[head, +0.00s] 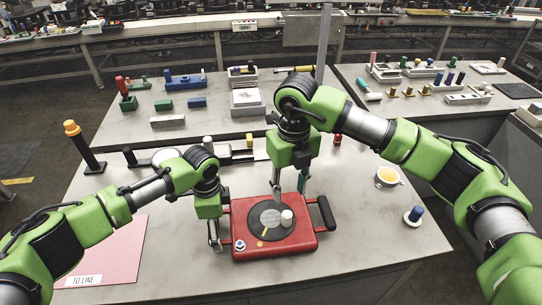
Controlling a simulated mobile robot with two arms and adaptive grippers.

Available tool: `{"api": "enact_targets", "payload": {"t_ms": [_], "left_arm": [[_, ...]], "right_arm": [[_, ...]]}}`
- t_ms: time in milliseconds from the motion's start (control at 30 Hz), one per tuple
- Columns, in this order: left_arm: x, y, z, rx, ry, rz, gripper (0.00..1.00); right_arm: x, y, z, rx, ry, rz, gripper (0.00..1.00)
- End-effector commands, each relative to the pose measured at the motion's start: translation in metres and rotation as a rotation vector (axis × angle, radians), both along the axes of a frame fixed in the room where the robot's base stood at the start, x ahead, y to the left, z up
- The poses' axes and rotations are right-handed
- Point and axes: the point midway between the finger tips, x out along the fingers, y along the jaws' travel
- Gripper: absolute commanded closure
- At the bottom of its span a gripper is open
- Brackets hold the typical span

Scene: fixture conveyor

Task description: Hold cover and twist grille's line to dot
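A red cover (303,241) lies on the near table, with a dark handle (326,212) at its right side. A dark round disc (270,236) is set in its top, with a lighter grey round grille (267,217) in it. A pale knob (287,218) stands on the disc's right part, and a short yellow line (264,232) marks its front.
A blue-and-white knob (239,245) sits at the cover's front left corner. A pink sheet (112,250) lies at the left. Blocks and fixtures fill the back tables. The front table strip is clear.

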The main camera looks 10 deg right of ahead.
Motion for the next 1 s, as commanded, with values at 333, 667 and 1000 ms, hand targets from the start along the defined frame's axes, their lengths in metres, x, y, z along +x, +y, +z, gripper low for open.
{"api": "enact_targets", "payload": {"t_ms": [333,667,1000], "left_arm": [[0.000,0.001,-0.001,0.002,0.001,0.001,0.58],[0.000,0.001,-0.001,0.001,0.000,0.001,0.00],[0.001,0.000,0.027,-0.001,-0.002,0.000,0.00]], "right_arm": [[0.000,0.000,-0.001,0.000,0.000,0.000,0.63],[0.000,0.000,0.000,0.000,0.000,0.000,0.63],[0.000,0.000,0.000,0.000,0.000,0.000,0.63]]}}
